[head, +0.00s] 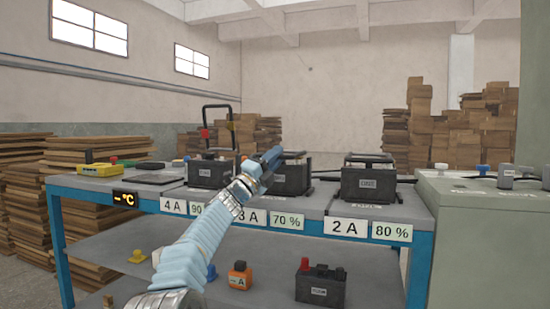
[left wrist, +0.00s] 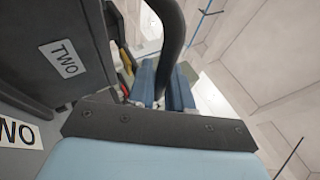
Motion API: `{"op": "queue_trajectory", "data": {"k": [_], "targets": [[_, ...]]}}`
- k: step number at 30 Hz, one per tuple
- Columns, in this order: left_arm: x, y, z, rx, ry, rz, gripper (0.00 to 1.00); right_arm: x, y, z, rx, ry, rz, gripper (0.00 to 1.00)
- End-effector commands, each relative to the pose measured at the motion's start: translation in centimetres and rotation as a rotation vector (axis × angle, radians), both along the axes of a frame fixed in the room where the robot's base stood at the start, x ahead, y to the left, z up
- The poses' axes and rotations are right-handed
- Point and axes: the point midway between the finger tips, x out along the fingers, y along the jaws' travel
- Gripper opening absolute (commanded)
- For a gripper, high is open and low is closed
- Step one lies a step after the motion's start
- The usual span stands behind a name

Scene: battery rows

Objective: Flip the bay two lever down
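The bay two unit, a dark box labelled TWO, fills the left of the left wrist view (left wrist: 62,55). In the head view it is the middle dark box (head: 292,181) on the bench. Its lever (head: 293,153) is a black bar that shows low across the box top, and a curved black length of it (left wrist: 178,28) crosses the left wrist view. My left gripper (head: 271,158) is at the lever's left end. Its blue fingers (left wrist: 163,88) appear closed on either side of the bar, though the contact is partly hidden. My right gripper is out of view.
Similar dark boxes stand left (head: 207,173) and right (head: 368,184); a tall black bar (head: 218,106) rises by the left one. A grey cabinet (head: 480,240) stands at right. A yellow device (head: 100,170) is at left. The lower shelf (head: 255,262) holds small items.

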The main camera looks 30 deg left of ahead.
Motion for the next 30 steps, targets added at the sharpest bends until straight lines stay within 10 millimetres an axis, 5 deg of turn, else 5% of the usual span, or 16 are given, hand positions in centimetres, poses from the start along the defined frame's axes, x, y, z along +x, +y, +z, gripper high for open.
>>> {"op": "queue_trajectory", "data": {"k": [4,16,23,30], "targets": [[0.1,0.0,-0.2,-0.001,0.004,0.001,0.4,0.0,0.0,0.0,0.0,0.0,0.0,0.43],[-0.8,0.2,-0.8,0.0,0.002,0.001,0.4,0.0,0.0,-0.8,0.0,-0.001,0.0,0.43],[-4.9,1.2,-3.7,-0.003,0.002,0.002,0.4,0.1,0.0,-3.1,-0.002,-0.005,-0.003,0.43],[-9.3,2.2,-6.1,-0.002,0.004,0.001,0.4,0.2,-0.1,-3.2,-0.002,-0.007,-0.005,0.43]]}}
